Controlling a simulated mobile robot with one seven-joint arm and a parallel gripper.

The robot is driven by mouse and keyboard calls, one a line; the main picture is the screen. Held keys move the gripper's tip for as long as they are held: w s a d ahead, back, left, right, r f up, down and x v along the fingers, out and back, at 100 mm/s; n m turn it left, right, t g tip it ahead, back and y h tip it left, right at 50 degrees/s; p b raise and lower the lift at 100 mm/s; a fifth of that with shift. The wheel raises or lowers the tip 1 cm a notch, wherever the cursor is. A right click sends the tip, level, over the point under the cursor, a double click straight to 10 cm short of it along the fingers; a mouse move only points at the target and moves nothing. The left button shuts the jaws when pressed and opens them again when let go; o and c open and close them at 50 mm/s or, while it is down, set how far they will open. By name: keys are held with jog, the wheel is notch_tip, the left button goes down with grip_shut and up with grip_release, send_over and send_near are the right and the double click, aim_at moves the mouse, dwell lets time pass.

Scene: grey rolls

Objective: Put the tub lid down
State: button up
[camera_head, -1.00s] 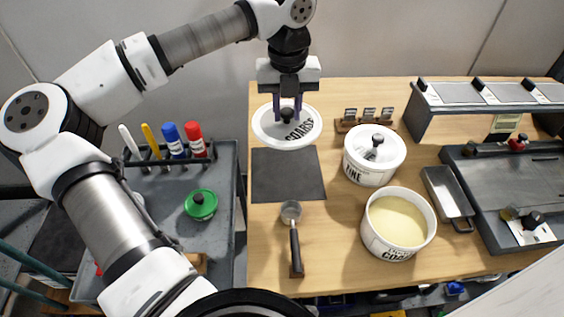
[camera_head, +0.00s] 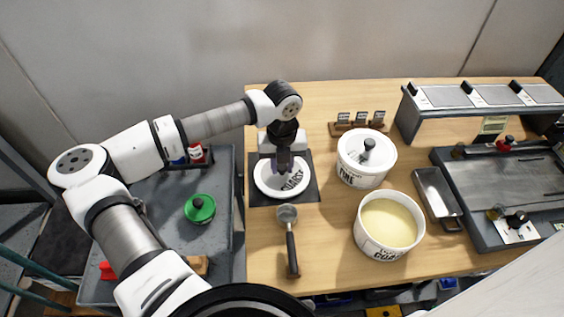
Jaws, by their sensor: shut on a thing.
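The tub lid (camera_head: 267,188) is a round white disc with a dark word like "COARSE" on it. It is at or just above the dark square mat (camera_head: 312,191) on the wooden table; I cannot tell whether it touches. My gripper (camera_head: 283,172) points down over the lid's middle and is shut on its knob, which the fingers mostly hide. An open white tub of pale yellow contents (camera_head: 372,240), with dark lettering, stands to the right and nearer. A second white tub (camera_head: 361,175) has its lid on, with a dark knob.
A round-headed tool with a dark handle (camera_head: 291,252) lies just in front of the mat. A small card rack (camera_head: 357,127), a metal tray (camera_head: 434,194) and a dark machine (camera_head: 500,185) are further right. A green-lidded item (camera_head: 199,208) sits on the grey side cart.

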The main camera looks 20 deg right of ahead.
aim_at(282, 167)
jog(key=shift+f+b, duration=0.2)
jog(key=shift+b, duration=0.1)
jog(key=o, duration=1)
jog(key=shift+r, duration=0.1)
jog(key=shift+r, duration=0.1)
jog(key=shift+r+p, duration=0.2)
jog(key=shift+p, duration=0.25)
notch_tip(282, 167, up, 12)
jog(key=b, duration=0.2)
jog(key=shift+f+b, duration=0.15)
jog(key=shift+b, duration=0.25)
